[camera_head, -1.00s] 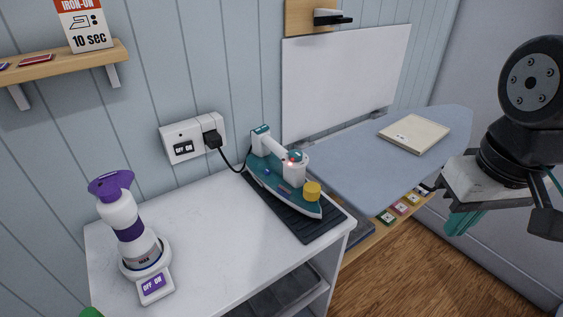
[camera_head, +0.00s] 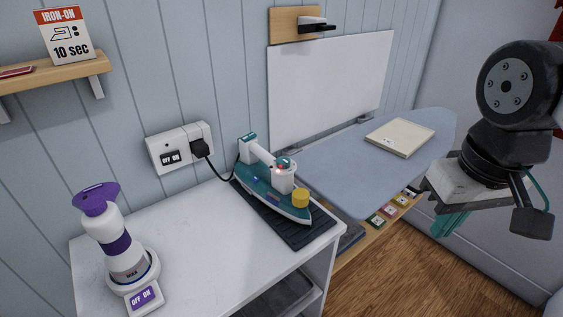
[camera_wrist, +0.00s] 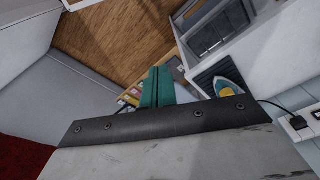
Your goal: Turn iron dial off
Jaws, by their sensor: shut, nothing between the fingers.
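The teal and white iron (camera_head: 272,185) lies on a dark ribbed mat (camera_head: 302,236) on the white cabinet top. A yellow dial (camera_head: 300,197) sits near its front tip, and a small red light shows near the front of its handle. The iron also shows in the wrist view (camera_wrist: 226,87), beyond my gripper, with the yellow part visible. My gripper (camera_head: 447,222) has teal fingers, which also show in the wrist view (camera_wrist: 157,86). It is shut and empty, held in the air to the right of the iron, well apart from it.
A wall socket (camera_head: 180,148) with an off/on switch holds the iron's black plug. A purple and white steamer (camera_head: 118,240) stands at the cabinet's left. A blue-grey ironing board (camera_head: 350,175) with a cream folded item (camera_head: 400,137) lies between iron and gripper.

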